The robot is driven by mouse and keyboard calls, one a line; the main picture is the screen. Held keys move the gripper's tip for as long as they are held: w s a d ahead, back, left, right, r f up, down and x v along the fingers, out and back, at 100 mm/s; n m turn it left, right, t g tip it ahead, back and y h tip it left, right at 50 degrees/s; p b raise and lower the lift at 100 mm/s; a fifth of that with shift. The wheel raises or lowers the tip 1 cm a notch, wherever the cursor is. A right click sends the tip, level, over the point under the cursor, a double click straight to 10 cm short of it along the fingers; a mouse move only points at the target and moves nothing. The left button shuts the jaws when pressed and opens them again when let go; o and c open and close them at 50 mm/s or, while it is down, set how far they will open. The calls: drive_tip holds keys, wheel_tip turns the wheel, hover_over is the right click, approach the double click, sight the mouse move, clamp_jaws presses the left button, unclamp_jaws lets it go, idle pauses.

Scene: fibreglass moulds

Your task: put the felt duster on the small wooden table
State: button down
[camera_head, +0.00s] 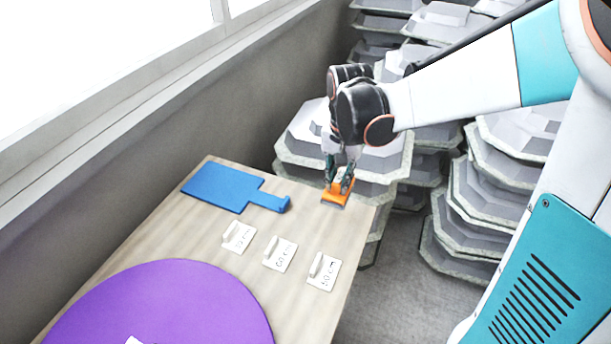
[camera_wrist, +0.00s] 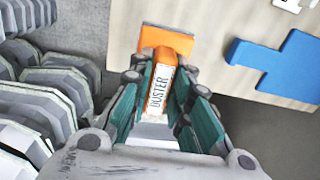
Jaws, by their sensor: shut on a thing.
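The felt duster is orange with a white label reading "DUSTER". In the head view the duster (camera_head: 335,196) is at the far right corner of the small wooden table (camera_head: 190,240). My gripper (camera_head: 341,178) is above that corner, with its fingers on either side of the duster. In the wrist view the duster (camera_wrist: 162,75) sits between the green fingers of my gripper (camera_wrist: 160,95), which are shut on it. The table top (camera_wrist: 190,15) shows behind it. I cannot tell whether the duster touches the table top.
A blue paddle-shaped board (camera_head: 222,187) lies left of the duster. Several small white labelled pieces (camera_head: 280,254) and a large purple disc (camera_head: 165,305) lie nearer. Stacks of grey moulds (camera_head: 490,180) stand beyond and to the right. A wall with a window runs along the left.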

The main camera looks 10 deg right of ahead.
wheel_tip(320, 180, down, 11)
drive_tip(key=shift+r+b, duration=0.15)
drive_tip(key=shift+b, duration=0.7)
drive_tip(key=c, duration=1.5)
unclamp_jaws()
wheel_tip(320, 180, up, 12)
drive_tip(key=shift+s+r+p, duration=0.15)
drive_tip(key=shift+r+p, duration=0.05)
drive_tip(key=shift+p, duration=0.9)
drive_tip(key=shift+s+r+n+t, duration=1.2)
drive_tip(key=shift+s+r, duration=0.2)
drive_tip(key=shift+s, duration=0.95)
drive_tip(key=shift+s+r+n+t, duration=1.2)
drive_tip(key=shift+s+r, duration=0.25)
drive_tip(key=shift+s, duration=0.95)
drive_tip(key=shift+s+r+n+t, duration=1.2)
drive_tip(key=shift+s+r, duration=0.2)
drive_tip(key=shift+s, duration=0.95)
